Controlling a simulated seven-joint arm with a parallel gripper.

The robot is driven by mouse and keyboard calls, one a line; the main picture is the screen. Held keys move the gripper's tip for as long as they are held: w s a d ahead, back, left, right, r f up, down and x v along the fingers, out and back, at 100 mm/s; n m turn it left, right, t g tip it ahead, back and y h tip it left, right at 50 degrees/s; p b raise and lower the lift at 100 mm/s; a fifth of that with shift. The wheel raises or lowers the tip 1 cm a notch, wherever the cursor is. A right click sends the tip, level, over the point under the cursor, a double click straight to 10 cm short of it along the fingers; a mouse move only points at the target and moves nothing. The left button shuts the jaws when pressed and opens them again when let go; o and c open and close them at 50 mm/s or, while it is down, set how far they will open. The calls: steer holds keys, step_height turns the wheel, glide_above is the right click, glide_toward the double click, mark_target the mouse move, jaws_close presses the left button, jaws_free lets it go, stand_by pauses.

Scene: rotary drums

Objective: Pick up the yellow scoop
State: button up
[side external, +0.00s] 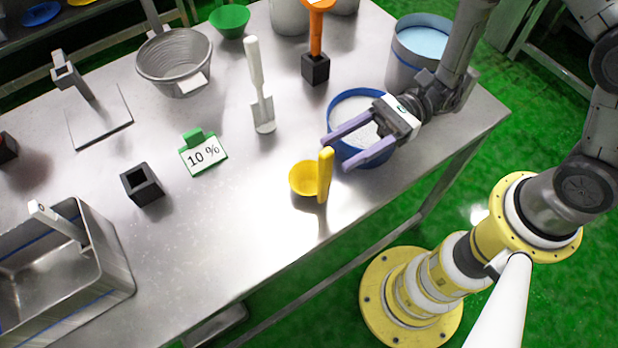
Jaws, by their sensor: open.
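The yellow scoop (305,179) sits on the steel table near its front edge. Its round bowl is on the left and its handle (325,175) stands up on the right side. My gripper (336,154) is open, with two purple fingers pointing left. The fingers are just right of and above the scoop's handle in the picture. The lower fingertip is close to the handle; I cannot tell whether they touch. Nothing is between the fingers that I can see as held.
A blue-rimmed container of white material (352,108) stands beneath my gripper. Table (240,260) is clear in front.

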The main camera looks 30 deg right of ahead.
mark_target(326, 160)
steer(key=shift+s+a+r, duration=0.1)
steer(key=shift+a+r, duration=0.05)
steer(key=shift+a, duration=2)
jaws_close()
